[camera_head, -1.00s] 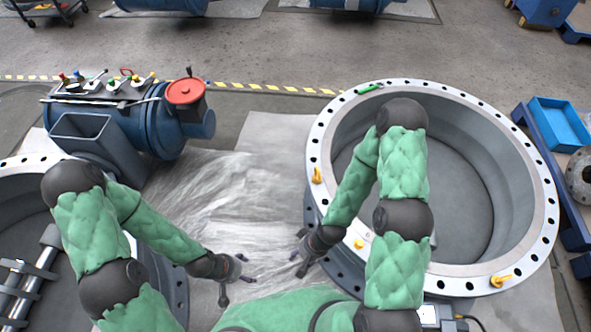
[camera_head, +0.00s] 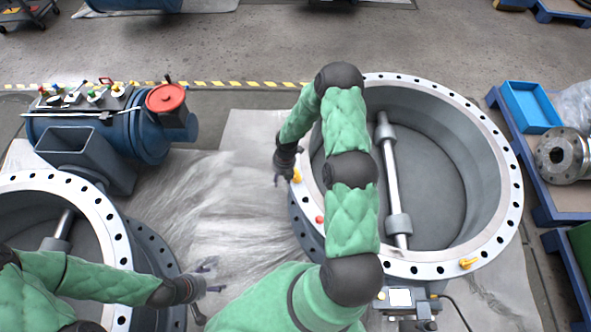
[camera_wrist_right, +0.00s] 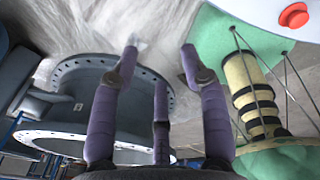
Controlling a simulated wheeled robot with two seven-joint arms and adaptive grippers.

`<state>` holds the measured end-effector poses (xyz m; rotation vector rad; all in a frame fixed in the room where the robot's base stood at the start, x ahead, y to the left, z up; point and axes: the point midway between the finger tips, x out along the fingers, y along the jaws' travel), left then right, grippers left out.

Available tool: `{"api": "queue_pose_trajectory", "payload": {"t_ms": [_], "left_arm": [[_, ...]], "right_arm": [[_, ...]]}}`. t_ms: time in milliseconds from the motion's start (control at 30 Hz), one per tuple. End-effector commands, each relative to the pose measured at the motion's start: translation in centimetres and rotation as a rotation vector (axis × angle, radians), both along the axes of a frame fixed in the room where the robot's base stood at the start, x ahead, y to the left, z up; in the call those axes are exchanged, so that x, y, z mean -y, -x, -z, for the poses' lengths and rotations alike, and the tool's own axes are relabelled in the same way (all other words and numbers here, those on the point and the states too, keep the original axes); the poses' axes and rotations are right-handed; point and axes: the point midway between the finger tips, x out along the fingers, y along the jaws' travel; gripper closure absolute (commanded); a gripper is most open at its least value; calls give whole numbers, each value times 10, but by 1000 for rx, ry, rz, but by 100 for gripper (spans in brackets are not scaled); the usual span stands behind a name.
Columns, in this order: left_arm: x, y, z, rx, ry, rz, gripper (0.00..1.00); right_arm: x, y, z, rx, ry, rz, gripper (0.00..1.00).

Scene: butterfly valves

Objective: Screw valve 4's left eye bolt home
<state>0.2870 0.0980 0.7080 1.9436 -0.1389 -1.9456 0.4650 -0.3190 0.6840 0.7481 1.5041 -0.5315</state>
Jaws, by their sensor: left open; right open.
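A large round grey valve body (camera_head: 509,197) with a bolt-hole flange stands right of centre in the head view. No valve number is readable. A yellow eye bolt (camera_head: 297,175) sits at the flange's left edge; how deep it is seated cannot be told. A second yellow eye bolt (camera_head: 468,264) is at the front right. My right gripper (camera_head: 277,180) is just left of the left eye bolt, pointing down, open and empty. In the right wrist view its purple fingers (camera_wrist_right: 160,50) are spread. My left gripper (camera_head: 207,290) is open and empty between the two large valves.
A red cap (camera_head: 319,219) sits on the flange's left front, beside my right arm. Another flanged valve (camera_head: 112,233) is at left. A blue bin (camera_head: 530,107) is at right. Sheeting (camera_head: 225,225) covers the floor between.

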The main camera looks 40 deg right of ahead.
Motion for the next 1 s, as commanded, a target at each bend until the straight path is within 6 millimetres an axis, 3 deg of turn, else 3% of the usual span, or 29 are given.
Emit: {"api": "queue_pose_trajectory", "payload": {"t_ms": [33, 200, 433, 1000], "left_arm": [[0, 0, -8, 0, 0, 0, 25], [0, 0, -18, 0, 0, 0, 25], [0, 0, -19, 0, 0, 0, 25], [0, 0, 5, 0, 0, 0, 25]], "right_arm": [[19, -5, -10, 10, 30, -95, 55], [62, -13, -24, 15, 105, -365, 55], [83, -16, -27, 8, 139, -498, 55], [82, -16, 61, 9, 138, -498, 55]]}}
